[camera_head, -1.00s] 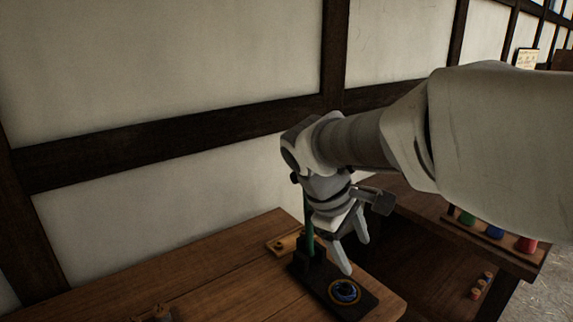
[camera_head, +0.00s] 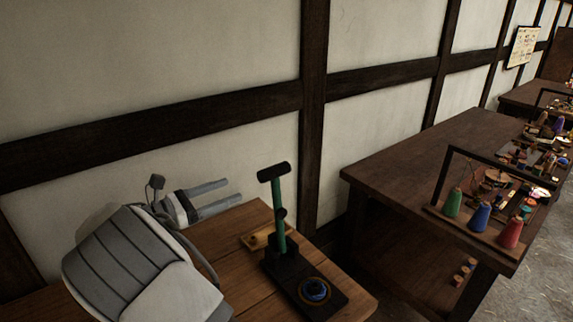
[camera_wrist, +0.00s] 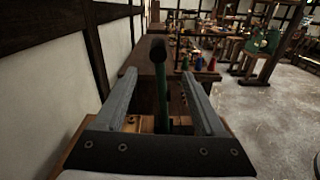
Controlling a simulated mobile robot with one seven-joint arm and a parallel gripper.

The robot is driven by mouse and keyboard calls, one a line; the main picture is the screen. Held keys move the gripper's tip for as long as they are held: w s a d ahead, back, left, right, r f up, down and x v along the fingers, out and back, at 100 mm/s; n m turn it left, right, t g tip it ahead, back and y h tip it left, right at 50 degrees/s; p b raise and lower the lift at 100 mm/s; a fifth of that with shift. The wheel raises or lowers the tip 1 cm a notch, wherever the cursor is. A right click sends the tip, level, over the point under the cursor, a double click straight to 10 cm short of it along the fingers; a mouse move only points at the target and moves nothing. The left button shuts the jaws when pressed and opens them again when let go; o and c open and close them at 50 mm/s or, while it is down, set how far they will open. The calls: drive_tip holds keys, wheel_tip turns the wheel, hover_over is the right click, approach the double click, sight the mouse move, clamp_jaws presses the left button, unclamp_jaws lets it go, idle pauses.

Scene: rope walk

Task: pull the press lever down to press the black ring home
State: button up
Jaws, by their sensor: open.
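The press stands on the wooden bench, with a black base (camera_head: 333,297) and an upright green lever (camera_head: 278,216) topped by a black crossbar handle (camera_head: 273,172).
A small wooden block (camera_head: 258,239) lies on the bench (camera_head: 215,246) behind the press. The wall (camera_head: 200,60) runs close behind. A second table (camera_head: 430,150) at the right holds green, blue and red spools (camera_head: 480,217) under a dark frame.

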sight(281, 169)
drive_tip(key=p+x, duration=0.2)
drive_tip(key=x, duration=1.5)
drive_tip(key=shift+w+r, duration=0.1)
drive_tip(key=shift+a, duration=0.1)
drive_tip(key=shift+c, duration=0.2)
clamp_jaws()
idle(0.6)
